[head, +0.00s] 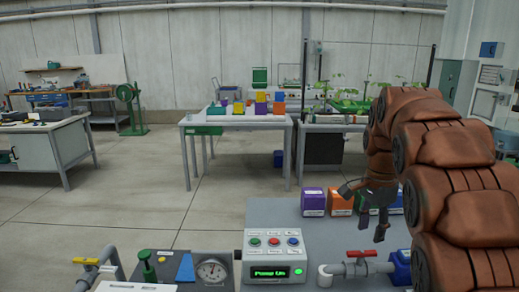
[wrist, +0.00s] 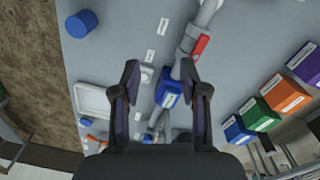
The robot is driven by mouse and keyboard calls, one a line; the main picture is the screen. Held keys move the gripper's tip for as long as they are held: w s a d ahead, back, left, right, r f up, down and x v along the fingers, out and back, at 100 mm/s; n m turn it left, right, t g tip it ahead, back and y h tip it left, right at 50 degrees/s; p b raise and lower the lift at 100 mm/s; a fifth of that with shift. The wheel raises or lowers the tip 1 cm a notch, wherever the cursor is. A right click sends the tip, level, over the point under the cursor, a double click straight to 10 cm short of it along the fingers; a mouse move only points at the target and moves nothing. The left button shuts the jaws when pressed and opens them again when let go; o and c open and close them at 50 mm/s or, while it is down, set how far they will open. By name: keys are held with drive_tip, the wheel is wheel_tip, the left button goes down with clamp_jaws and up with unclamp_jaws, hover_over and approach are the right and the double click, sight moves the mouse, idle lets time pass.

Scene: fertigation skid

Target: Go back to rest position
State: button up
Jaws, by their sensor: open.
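My gripper (head: 364,212) hangs at the end of my brown arm, over the right part of the grey skid top (head: 275,215). In the wrist view my gripper (wrist: 160,78) is open, with its two dark fingers spread apart and nothing held. Between and below the fingers lies a blue fitting (wrist: 170,94) on a grey pipe. A red valve handle (wrist: 201,46) is on the same pipe; the red handle also shows in the head view (head: 361,254). The exact gap between fingers and fitting cannot be told.
A control box (head: 275,243) with several buttons and a lit green display stands front centre. A gauge (head: 211,271) and a yellow-handled valve (head: 88,262) are left. Purple (head: 313,202) and orange (head: 340,203) boxes stand behind the pipe. Open floor (head: 130,200) lies left.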

drive_tip(key=s+a+f+n+p, duration=0.1)
drive_tip(key=s+a+f+n, duration=0.1)
drive_tip(key=s, duration=0.9)
drive_tip(key=s+a+f+n+g+p, duration=0.1)
drive_tip(key=s+a+f+n+p, duration=0.1)
drive_tip(key=s+a+n, duration=0.2)
drive_tip(key=s+a+f+n+p, duration=0.2)
drive_tip(key=s+n, duration=0.6)
drive_tip(key=s, duration=1)
drive_tip(key=shift+s+a, duration=0.25)
drive_tip(key=shift+a, duration=0.2)
drive_tip(key=shift+f, duration=0.1)
